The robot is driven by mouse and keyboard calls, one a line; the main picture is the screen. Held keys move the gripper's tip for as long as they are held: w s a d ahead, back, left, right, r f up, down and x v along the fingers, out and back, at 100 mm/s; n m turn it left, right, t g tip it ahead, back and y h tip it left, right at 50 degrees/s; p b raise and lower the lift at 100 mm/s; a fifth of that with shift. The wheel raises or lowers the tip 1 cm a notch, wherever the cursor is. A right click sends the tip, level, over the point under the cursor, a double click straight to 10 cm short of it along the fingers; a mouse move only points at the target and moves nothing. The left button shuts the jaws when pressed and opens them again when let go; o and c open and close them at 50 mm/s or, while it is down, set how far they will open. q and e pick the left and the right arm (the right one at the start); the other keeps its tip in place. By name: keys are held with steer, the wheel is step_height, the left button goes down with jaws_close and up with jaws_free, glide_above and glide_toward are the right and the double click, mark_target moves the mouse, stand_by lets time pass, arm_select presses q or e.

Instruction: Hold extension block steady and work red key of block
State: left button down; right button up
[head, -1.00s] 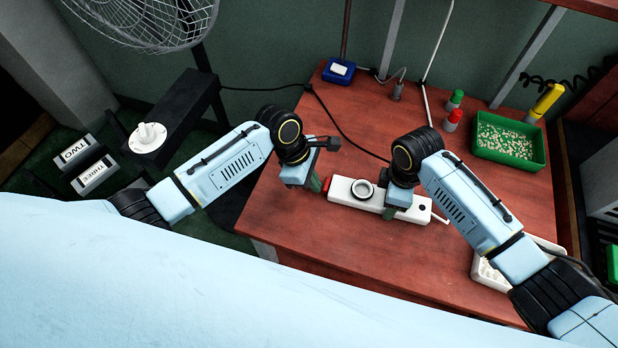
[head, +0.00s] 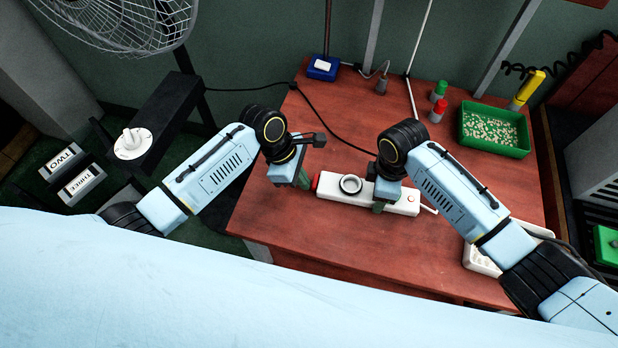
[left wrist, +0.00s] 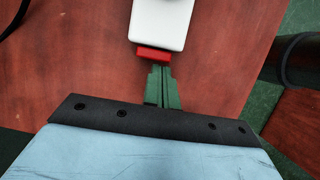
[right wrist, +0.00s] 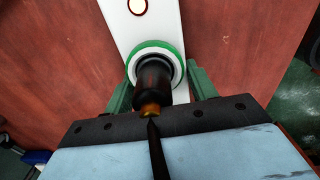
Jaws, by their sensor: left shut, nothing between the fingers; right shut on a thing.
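The white extension block (head: 335,187) lies on the red-brown table, with a round black ring on top and a small red-rimmed light at its right end. Its red key (head: 316,181) is on the left end face; it also shows in the left wrist view (left wrist: 154,54). My left gripper (left wrist: 160,69) is shut and empty, its green fingertips right at the red key; I cannot tell whether they touch. My right gripper (right wrist: 160,88) is shut on the block, one finger on each side. A black plug (right wrist: 154,82) with a cable stands in a green-ringed socket between those fingers.
A green bin of small pieces (head: 495,128), a red-capped bottle (head: 437,112) and a green-capped one stand at the back right. A white tray (head: 482,262) lies partly under my right arm. A black cable crosses the table behind the block.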

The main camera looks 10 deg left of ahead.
arm_select(q)
steer(key=shift+w+a, duration=0.1)
steer(key=shift+a, duration=1.15)
arm_select(e)
steer(key=shift+a, duration=0.1)
arm_select(q)
steer(key=v, duration=1)
arm_select(e)
steer(key=shift+d, duration=0.2)
steer(key=o, duration=1.4)
steer(key=shift+c, duration=0.2)
step_height(320, 180, up, 12)
